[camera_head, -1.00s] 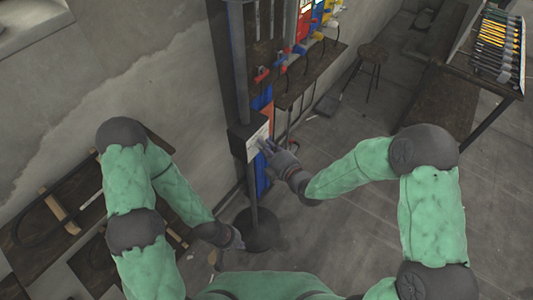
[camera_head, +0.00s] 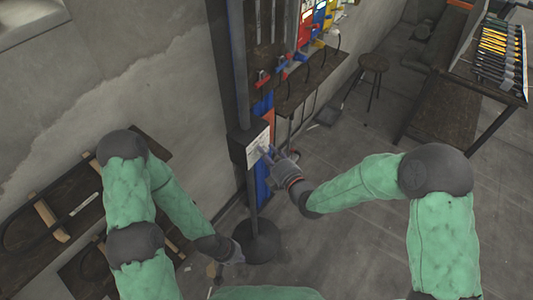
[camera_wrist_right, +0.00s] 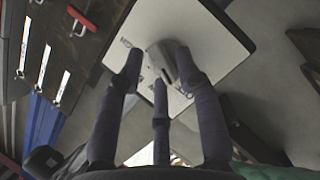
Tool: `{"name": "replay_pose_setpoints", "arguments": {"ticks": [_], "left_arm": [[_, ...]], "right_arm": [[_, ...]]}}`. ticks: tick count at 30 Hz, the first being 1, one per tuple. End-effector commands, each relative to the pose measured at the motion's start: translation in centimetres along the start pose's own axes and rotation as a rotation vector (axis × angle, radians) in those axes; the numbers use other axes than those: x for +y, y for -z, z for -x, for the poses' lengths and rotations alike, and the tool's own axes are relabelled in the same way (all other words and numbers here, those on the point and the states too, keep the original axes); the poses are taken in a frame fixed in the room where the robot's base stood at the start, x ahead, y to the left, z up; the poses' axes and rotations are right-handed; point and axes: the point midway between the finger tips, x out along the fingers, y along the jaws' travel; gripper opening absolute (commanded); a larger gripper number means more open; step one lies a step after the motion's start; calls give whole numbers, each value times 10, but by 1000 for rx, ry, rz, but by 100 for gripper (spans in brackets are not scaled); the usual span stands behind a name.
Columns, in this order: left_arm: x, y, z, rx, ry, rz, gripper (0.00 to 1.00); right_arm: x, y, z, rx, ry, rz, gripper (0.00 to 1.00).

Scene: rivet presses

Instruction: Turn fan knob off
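The fan's control box (camera_head: 240,143) is a dark box on an upright pole, with a pale front panel (camera_head: 257,146). In the right wrist view the panel (camera_wrist_right: 205,28) fills the upper middle. A grey knob (camera_wrist_right: 163,62) sticks out of it near the fingertips. My right gripper (camera_head: 268,154) is at the panel. In the wrist view its three fingers (camera_wrist_right: 160,68) are spread apart around the knob, the right one overlapping its edge; contact is unclear. My left gripper (camera_head: 237,254) hangs low near the pole's foot, away from the box; its fingers are too small to judge.
The pole stands on a round dark base (camera_head: 258,241). Behind it are a wall board with coloured tools and a narrow shelf (camera_head: 305,85). A stool (camera_head: 373,64) and a workbench (camera_head: 450,100) stand at right. Dark wooden boards (camera_head: 60,215) lie at left. The floor at right is open.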

Motion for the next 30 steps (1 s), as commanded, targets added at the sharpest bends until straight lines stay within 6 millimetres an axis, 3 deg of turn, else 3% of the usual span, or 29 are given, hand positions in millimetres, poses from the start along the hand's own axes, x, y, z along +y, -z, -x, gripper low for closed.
{"name": "replay_pose_setpoints", "arguments": {"ticks": [1, 19, 23, 30], "left_arm": [[0, 0, -1, 0, 0, 0, 0], [0, 0, 0, 0, 0, 0, 0], [0, 0, 0, 0, 0, 0, 0], [0, 0, 0, 0, 0, 0, 0]], "right_arm": [[-11, -1, 2, -5, 23, -7, 44], [-2, 1, 5, 3, 5, 0, 44], [-1, 1, 19, 2, 4, 0, 44], [-1, 0, 61, 0, 5, 0, 44]]}}
